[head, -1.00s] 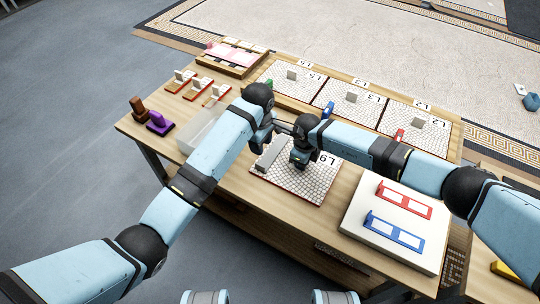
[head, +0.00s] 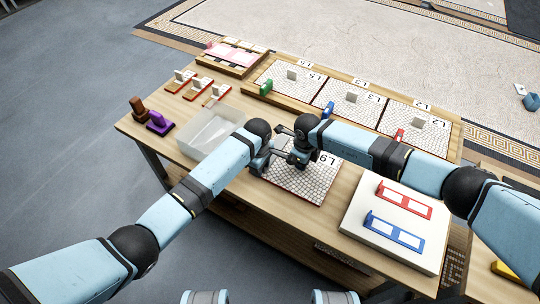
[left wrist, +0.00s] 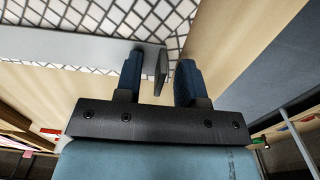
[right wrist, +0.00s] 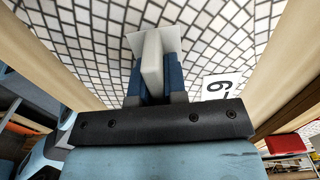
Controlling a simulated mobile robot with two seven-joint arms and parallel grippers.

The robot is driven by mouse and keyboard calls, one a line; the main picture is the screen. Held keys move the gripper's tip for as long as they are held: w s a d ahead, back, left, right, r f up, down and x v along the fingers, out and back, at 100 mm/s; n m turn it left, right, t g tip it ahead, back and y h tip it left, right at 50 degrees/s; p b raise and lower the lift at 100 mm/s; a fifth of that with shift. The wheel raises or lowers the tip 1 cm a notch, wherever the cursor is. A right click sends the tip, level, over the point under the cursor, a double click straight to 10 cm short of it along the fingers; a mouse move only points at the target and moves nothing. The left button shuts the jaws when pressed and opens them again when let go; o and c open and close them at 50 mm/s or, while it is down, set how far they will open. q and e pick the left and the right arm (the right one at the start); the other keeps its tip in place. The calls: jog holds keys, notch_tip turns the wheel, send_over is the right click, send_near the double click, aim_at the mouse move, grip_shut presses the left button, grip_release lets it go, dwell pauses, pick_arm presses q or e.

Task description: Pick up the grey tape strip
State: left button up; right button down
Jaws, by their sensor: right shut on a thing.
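The grey tape strip (left wrist: 85,47) lies over the white mosaic panel marked L9 (head: 312,190); in the head view my left arm mostly hides it. An upright grey tab (left wrist: 161,72) stands at the strip's end. My left gripper (head: 264,163) is at that end, open, with its fingers on either side of the tab and gaps between. My right gripper (head: 297,158) is beside it, over the same panel, shut on a pale upright tab (right wrist: 152,52) with a flat pale square at its foot. I cannot tell whether that square touches the panel.
A clear tray (head: 212,130) stands left of my left gripper. Panels L5 (head: 285,86), L3 (head: 345,110) and L2 (head: 412,130) line the back. A white board (head: 365,235) with red and blue frames is at right. Bare wood (head: 255,215) shows in front.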

pick_arm(q)
grip_shut()
jog(key=shift+r, duration=0.35)
jog(key=r, duration=0.2)
jog(key=shift+s+a+r, duration=0.2)
jog(key=shift+s+r, duration=0.15)
jog(key=s+a, duration=0.8)
jog(key=s, duration=0.6)
notch_tip(320, 180, up, 10)
jog(key=shift+s+a, duration=0.3)
jog(key=shift+s, duration=0.15)
dwell(1.6)
jog(key=shift+r, duration=0.1)
